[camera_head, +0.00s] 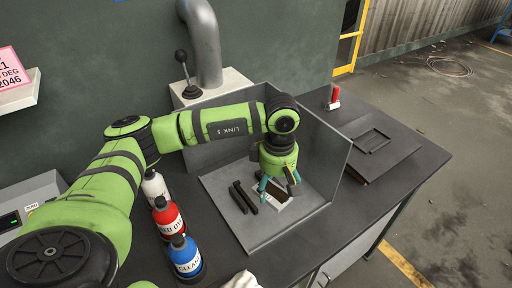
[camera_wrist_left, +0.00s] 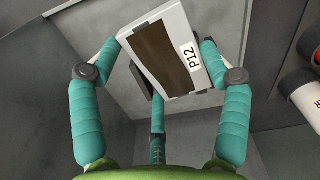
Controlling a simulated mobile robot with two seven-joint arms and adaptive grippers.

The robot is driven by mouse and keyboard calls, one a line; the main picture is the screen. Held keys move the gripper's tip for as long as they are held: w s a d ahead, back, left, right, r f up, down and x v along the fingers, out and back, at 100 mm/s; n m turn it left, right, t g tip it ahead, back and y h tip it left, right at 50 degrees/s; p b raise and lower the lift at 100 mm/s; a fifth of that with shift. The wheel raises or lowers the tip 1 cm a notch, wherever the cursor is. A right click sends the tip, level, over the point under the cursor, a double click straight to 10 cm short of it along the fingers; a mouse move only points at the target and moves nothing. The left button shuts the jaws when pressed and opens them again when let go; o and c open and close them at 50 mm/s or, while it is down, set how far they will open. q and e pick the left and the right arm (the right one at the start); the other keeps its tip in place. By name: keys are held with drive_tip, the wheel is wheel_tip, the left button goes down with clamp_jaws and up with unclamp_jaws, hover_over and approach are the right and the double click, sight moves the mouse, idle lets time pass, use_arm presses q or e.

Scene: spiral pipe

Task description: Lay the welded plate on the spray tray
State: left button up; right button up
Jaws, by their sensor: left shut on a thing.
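The welded plate (camera_head: 283,201) is a pale slab with a dark brown strip, partly hidden by my gripper in the head view. In the left wrist view the plate (camera_wrist_left: 166,58) carries a "P12" label and sits tilted between teal fingers. My left gripper (camera_head: 277,188) is shut on the plate, pointing down over the spray tray (camera_head: 262,232), a grey sheet-metal floor with upright walls. I cannot tell whether the plate touches the tray. My right gripper is not in view.
Two black bars (camera_head: 243,197) lie on the tray left of the plate. White, red (camera_head: 167,217) and blue (camera_head: 185,256) bottles stand left of the tray. A dark flat panel (camera_head: 372,140) and a red-topped item (camera_head: 334,97) are on the right. The tray's front is clear.

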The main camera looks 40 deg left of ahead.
use_arm(q)
drive_tip(key=w+a+n+p, duration=0.4)
drive_tip(key=a+n, duration=0.5)
drive_tip(key=n, duration=0.7)
use_arm(e)
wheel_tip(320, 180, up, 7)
drive_tip(key=p, duration=0.1)
use_arm(q)
drive_tip(key=shift+s+d+f+b, duration=0.1)
drive_tip(key=shift+s+f+b, duration=0.15)
drive_tip(key=shift+f+b, duration=1.05)
drive_tip(key=shift+s+d+f+b, duration=0.1)
drive_tip(key=shift+s+f+b, duration=0.1)
drive_tip(key=shift+f+b, duration=1.05)
drive_tip(key=shift+f+p, duration=0.35)
drive_tip(key=shift+p, duration=0.05)
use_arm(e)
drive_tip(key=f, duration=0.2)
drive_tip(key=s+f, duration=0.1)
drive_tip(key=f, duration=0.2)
use_arm(q)
drive_tip(key=o, duration=1.7)
drive_tip(key=shift+s, duration=0.1)
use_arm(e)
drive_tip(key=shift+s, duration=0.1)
use_arm(q)
drive_tip(key=shift+f, duration=0.1)
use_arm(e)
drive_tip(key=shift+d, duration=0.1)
